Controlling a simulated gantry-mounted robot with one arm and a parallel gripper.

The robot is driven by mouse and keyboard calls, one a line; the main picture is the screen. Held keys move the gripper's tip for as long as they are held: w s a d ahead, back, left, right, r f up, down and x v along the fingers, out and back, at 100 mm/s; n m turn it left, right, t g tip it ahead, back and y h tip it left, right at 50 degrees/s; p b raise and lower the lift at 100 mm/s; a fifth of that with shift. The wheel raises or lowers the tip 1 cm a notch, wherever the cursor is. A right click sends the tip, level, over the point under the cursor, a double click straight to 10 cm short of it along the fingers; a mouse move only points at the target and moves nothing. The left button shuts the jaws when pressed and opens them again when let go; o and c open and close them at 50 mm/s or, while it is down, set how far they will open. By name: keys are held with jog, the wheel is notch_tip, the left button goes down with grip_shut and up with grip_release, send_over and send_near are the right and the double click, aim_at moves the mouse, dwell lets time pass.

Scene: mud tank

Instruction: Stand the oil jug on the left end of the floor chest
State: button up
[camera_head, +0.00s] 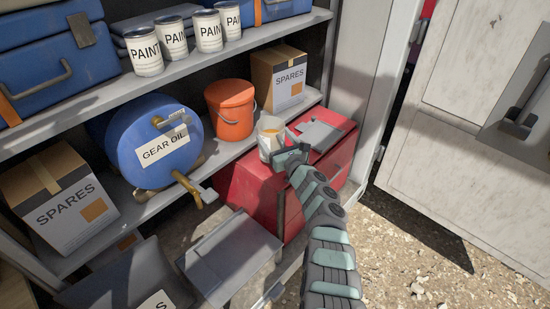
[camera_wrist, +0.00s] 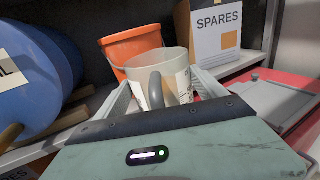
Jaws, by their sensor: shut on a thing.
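The floor chest (camera_head: 238,190) is red and stands at the foot of the shelves. The jug is over or at its left end. I cannot tell whether the base touches the lid, since my gripper hides the lower part.
A grey flat tray (camera_head: 318,135) lies on the chest's right part. An orange bucket (camera_head: 231,112) and a spares box (camera_head: 280,78) stand on the shelf behind. The blue gear oil drum (camera_head: 150,140), with its brass tap (camera_head: 190,184), is to the left. A grey case (camera_head: 230,255) lies in front.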

notch_tip(320, 180, down, 6)
jog(key=b, duration=0.3)
jog(key=shift+r+b, duration=0.1)
jog(key=shift+b, duration=0.25)
jog(key=shift+r, duration=0.2)
jog(key=shift+f, duration=0.2)
jog(key=o, duration=2)
jog(key=shift+r, duration=0.1)
